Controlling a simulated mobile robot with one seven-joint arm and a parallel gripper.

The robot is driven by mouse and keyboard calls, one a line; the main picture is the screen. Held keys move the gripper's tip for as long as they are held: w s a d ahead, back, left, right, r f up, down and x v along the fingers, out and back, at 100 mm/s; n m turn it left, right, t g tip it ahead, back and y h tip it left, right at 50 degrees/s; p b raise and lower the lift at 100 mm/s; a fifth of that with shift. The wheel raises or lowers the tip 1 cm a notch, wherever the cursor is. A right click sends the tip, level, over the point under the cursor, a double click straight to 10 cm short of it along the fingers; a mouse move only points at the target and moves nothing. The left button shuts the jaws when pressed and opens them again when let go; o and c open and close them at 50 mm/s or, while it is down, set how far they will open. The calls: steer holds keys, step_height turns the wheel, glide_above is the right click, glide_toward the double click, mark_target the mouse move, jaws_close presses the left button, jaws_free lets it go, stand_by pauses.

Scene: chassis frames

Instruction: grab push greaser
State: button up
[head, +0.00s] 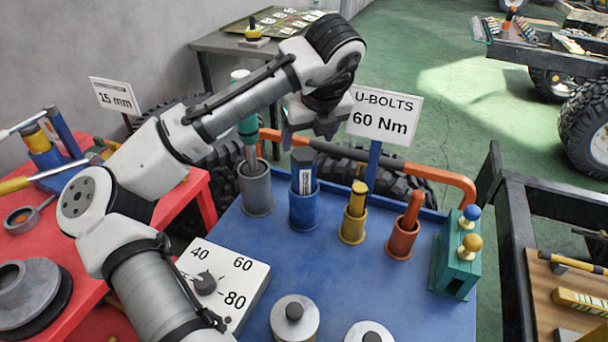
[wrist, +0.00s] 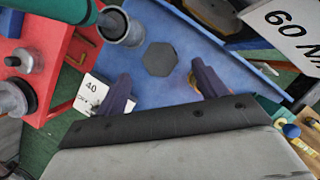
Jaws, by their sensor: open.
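Several cups with upright tools stand on the blue bench top. A dark tool with a pale label (head: 304,172) stands in the blue cup (head: 304,211). A teal-handled tool (head: 249,130) stands in the grey cup (head: 257,190) to its left. No label names the push greaser, so I cannot tell for certain which tool it is. My gripper (head: 308,134) is open and empty, above the dark tool. In the wrist view, a dark hexagonal top (wrist: 160,59) lies between and beyond the two spread fingers (wrist: 160,76). The teal tool also shows at upper left (wrist: 70,10).
A yellow cup (head: 352,228) and an orange cup (head: 401,240) with tools stand to the right, then a green block (head: 457,262) with two knobs. A dial box (head: 222,283) stands in front. The U-bolts sign (head: 383,113) rises close behind my gripper.

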mark_target(304, 153)
steer(key=x, duration=0.4)
steer(key=shift+f, duration=0.1)
steer(key=shift+p+x, duration=0.8)
steer(key=shift+x, duration=1.8)
steer(key=shift+s+d, duration=0.1)
steer(key=shift+s, duration=0.05)
steer(key=c, duration=1.4)
